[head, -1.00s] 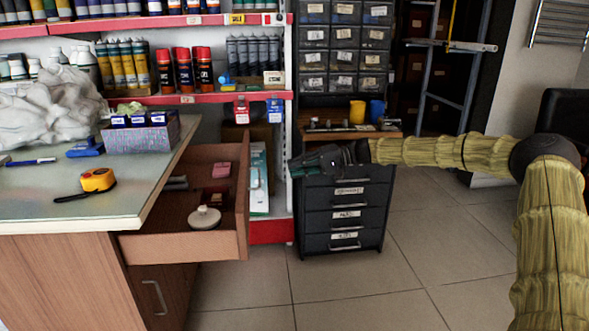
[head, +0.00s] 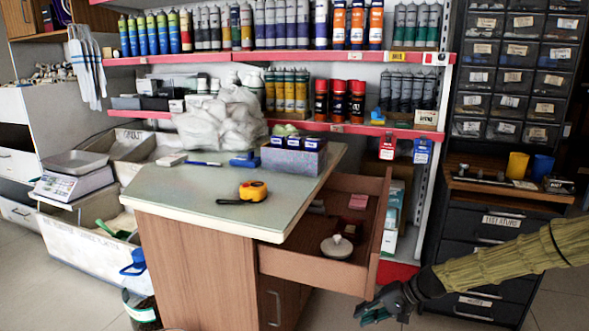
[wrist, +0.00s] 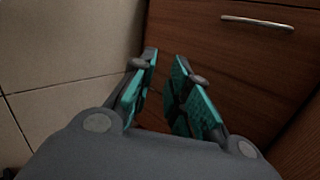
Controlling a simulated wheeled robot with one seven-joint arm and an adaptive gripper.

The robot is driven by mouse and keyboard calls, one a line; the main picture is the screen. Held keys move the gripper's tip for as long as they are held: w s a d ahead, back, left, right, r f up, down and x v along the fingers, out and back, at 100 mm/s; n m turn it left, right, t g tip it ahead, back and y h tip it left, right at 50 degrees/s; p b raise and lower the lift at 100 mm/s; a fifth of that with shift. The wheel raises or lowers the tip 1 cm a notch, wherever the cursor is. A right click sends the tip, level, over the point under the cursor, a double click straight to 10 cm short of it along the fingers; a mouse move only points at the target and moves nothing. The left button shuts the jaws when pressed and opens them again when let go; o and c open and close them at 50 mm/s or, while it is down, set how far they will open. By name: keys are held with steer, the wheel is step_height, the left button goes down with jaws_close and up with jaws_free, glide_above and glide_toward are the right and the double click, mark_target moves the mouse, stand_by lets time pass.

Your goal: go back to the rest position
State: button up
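Beyond the fingers is a brown wooden front (wrist: 215,60) with a metal handle. My arm reaches in from the right edge of the head view.
The counter (head: 215,185) holds a yellow tape measure (head: 253,191) and a box. Its open drawer (head: 315,268) juts toward my gripper, with a round pale item (head: 336,247) inside. A black drawer unit (head: 480,265) stands at right. Tiled floor shows at lower left.

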steer(key=s+a+f+n+g+h, duration=0.1)
steer(key=s+a+f+h, duration=0.2)
steer(key=s+f, duration=0.7)
steer(key=s+a+f+g+h, duration=0.1)
steer(key=s+a+f+h, duration=0.1)
steer(key=s+f, duration=0.8)
steer(key=s+d+r+n+h+p, duration=0.1)
steer(key=s+d+n+h, duration=0.15)
steer(key=s, duration=1.05)
steer(key=s+d+n+h+p, duration=0.15)
steer(key=s+d, duration=0.25)
steer(key=s, duration=0.9)
step_height(320, 180, up, 38)
steer(key=p, duration=3.7)
steer(key=shift+r, duration=0.2)
steer(key=shift+s, duration=0.1)
